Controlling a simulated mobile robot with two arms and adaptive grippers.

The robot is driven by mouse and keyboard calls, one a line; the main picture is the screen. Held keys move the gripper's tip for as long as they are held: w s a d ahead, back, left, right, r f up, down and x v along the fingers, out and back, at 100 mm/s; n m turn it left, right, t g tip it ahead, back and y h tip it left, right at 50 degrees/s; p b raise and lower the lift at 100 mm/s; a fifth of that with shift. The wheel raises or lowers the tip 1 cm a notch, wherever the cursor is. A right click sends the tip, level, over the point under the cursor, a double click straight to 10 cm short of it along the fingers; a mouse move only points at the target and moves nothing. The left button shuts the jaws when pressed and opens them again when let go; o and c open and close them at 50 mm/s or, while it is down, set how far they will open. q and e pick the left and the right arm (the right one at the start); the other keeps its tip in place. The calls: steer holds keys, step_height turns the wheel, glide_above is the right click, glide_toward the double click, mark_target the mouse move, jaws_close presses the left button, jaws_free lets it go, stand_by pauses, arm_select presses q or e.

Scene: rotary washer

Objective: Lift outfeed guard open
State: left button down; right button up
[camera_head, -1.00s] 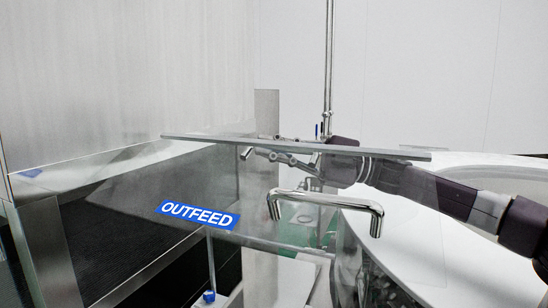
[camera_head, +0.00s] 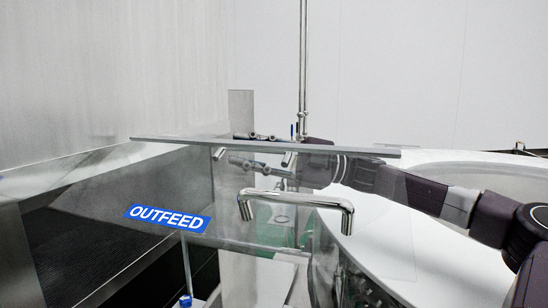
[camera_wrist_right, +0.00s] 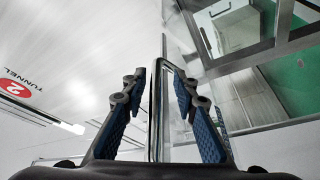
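The outfeed guard (camera_head: 200,185) is a clear panel with a blue OUTFEED label (camera_head: 167,219) and a chrome bar handle (camera_head: 295,199) on its front. Its grey top edge (camera_head: 180,141) runs nearly level across the head view. My right gripper (camera_head: 238,148) comes in from the right, with one finger above that edge and one seen below it through the clear panel. In the right wrist view its blue-padded fingers (camera_wrist_right: 160,85) are spread, with a bright metal bar or edge running between them. Contact cannot be told. My left gripper is not in view.
A large white round-rimmed basin (camera_head: 450,262) stands at the right. A metal-framed dark opening (camera_head: 85,245) lies at the lower left. A thin vertical pole (camera_head: 303,70) rises behind the guard. A red TUNNEL sign (camera_wrist_right: 17,88) shows in the right wrist view.

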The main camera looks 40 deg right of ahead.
steer(key=v, duration=1.2)
steer(key=shift+w+f, duration=0.2)
steer(key=shift+w, duration=0.05)
steer(key=shift+s+d, duration=0.1)
steer(key=shift+d, duration=0.1)
steer(key=b+v, duration=0.4)
steer(key=v, duration=0.4)
steer(key=shift+s+f+b, duration=0.3)
steer(key=shift+b, duration=0.05)
steer(key=shift+d, duration=0.1)
